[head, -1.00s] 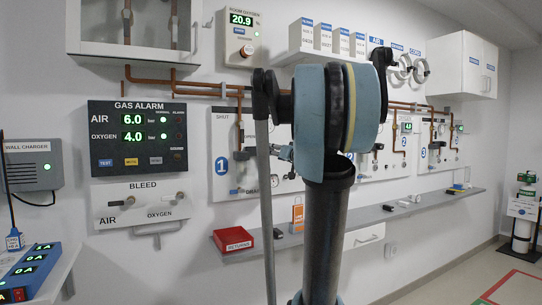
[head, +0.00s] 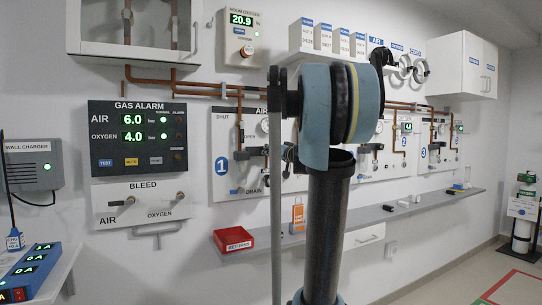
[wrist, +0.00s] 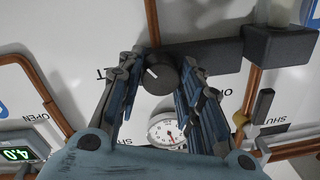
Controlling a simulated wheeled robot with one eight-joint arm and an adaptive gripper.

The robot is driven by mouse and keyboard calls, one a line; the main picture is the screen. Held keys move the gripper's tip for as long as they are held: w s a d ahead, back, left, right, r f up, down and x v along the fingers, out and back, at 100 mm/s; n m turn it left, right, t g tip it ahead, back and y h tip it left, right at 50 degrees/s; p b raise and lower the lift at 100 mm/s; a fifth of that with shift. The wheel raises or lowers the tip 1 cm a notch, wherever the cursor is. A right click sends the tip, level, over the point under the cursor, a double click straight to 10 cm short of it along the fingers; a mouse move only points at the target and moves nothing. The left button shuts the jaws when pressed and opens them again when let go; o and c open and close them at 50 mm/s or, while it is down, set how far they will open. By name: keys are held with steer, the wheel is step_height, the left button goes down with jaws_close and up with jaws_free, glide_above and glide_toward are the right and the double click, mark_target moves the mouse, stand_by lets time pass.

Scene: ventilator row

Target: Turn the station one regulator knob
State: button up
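In the wrist view, a round black knob (wrist: 158,74) with a white pointer line stands out from the white panel. My gripper (wrist: 164,62) is open, with one finger on each side of the knob. A small gap shows on the left; I cannot tell whether the right finger touches. A round white gauge (wrist: 167,130) shows between the fingers. In the head view, the station one panel (head: 222,188) carries a blue "1"; my arm hides much of it, including the knob and most of my gripper.
Copper pipes (wrist: 151,22) and a dark block (wrist: 279,45) lie close around my fingers. A grey shelf (head: 420,205) below holds a red returns tray (head: 233,239) and an orange tag (head: 297,217). The gas alarm panel (head: 138,138) is to the left.

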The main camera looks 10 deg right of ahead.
steer(key=shift+m, duration=0.8)
steer(key=o, duration=1.1)
steer(key=shift+c, duration=0.2)
steer(key=shift+s+d, duration=0.1)
steer(key=v, duration=1.1)
steer(key=shift+s, duration=0.3)
steer(key=shift+d+f, duration=0.1)
